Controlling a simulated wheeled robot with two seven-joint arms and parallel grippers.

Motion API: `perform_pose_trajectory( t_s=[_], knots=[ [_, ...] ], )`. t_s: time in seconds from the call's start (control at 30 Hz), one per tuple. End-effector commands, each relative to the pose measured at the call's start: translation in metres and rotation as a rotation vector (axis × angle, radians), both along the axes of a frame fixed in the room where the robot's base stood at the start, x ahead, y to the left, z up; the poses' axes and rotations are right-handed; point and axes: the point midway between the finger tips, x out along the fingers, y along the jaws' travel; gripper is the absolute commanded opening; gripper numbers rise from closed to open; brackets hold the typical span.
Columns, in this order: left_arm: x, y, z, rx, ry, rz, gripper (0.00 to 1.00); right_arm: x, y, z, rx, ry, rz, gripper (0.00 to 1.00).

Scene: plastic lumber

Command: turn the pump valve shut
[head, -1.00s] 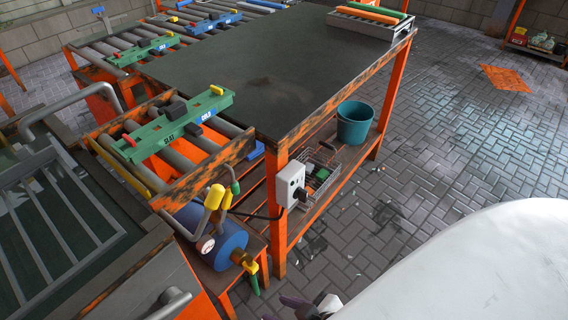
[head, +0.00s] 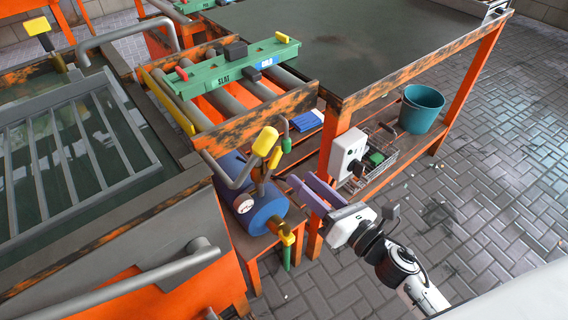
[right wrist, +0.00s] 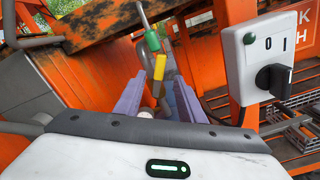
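The blue pump cylinder (head: 258,208) sits on an orange stand, with a round white gauge (head: 243,203) on it. A lever with a yellow grip (head: 265,142) rises above it. A yellow valve fitting (head: 284,232) with a green end sits at the pump's front right. My right gripper (head: 300,180) is open beside the pump, its purple fingers pointing at it. In the right wrist view, a yellow part (right wrist: 160,66) shows between and beyond the open fingers (right wrist: 160,82); I cannot tell which yellow part it is or whether anything touches it. My left gripper is out of view.
A white switch box (head: 349,150) with a black knob is on the table leg close to my right gripper; it also shows in the right wrist view (right wrist: 240,70). A green-ended pipe (head: 286,143) stands by the lever. A wire basket and teal bucket (head: 420,108) sit on the lower shelf.

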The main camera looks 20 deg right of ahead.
Motion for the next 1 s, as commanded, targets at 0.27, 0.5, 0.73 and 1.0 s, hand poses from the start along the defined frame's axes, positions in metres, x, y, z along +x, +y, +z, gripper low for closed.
perform_pose_trajectory(
  t_s=[0.27, 0.5, 0.73, 1.0],
  knots=[
    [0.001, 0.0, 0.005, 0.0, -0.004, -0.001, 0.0, 0.051, 0.018, 0.002, 0.004, -0.001, -0.001, 0.36],
    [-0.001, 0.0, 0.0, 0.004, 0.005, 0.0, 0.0, 0.074, 0.027, 0.001, 0.006, 0.002, -0.001, 0.36],
    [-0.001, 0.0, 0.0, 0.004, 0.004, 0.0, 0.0, 0.077, 0.028, 0.0, 0.007, 0.002, -0.002, 0.36],
    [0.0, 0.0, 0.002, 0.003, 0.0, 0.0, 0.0, 0.077, 0.028, 0.0, 0.007, 0.002, -0.002, 0.07]
  ],
)
